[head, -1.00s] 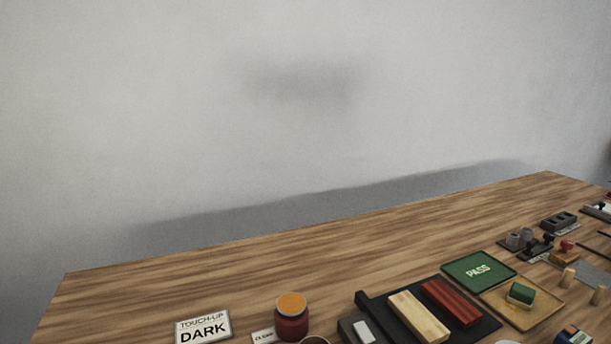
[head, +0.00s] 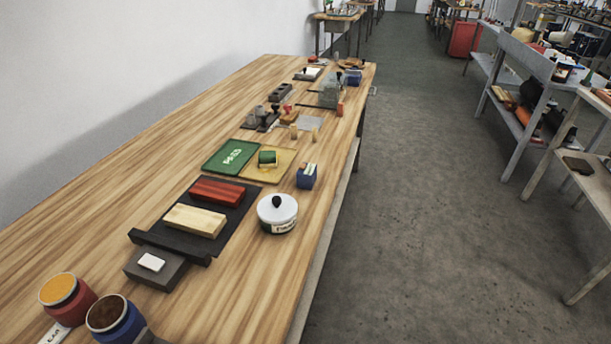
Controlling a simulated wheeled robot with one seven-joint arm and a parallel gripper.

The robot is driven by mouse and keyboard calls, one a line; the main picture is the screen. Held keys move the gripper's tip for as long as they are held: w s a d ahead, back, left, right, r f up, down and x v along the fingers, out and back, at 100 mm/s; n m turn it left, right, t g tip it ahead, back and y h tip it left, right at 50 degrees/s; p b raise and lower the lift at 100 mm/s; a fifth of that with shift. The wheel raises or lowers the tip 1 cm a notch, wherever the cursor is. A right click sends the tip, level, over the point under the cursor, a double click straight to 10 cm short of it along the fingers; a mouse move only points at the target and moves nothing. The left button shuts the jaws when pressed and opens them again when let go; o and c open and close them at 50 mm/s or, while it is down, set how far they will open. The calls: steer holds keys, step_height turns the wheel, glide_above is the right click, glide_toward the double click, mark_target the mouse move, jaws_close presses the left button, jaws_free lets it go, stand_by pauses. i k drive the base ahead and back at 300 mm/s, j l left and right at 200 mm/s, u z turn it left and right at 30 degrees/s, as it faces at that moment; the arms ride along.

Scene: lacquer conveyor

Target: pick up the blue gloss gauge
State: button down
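A small blue box-shaped device (head: 307,177), which looks like the blue gloss gauge, stands on the wooden table (head: 265,300) near its right edge. It is just right of a tan tray (head: 283,160) and beyond a white lidded pot (head: 277,213). Another blue item (head: 352,77) lies near the far end of the table, too small to make out. My gripper is not in view.
A black rack with a red block (head: 217,191) and a pale block (head: 194,220) is left of the pot. A green PASS tray (head: 231,157) adjoins the tan one. Jars stand at the near left. Open grey floor (head: 430,210) lies right of the table.

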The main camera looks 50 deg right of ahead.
mark_target(306, 178)
steer(key=l+z, duration=0.1)
steer(key=l, duration=0.35)
steer(key=i+l+z, duration=0.15)
steer(key=l, duration=0.3)
steer(key=l+z, duration=0.1)
steer(key=l, duration=0.4)
steer(key=i+l+z, duration=0.1)
steer(key=l, duration=0.35)
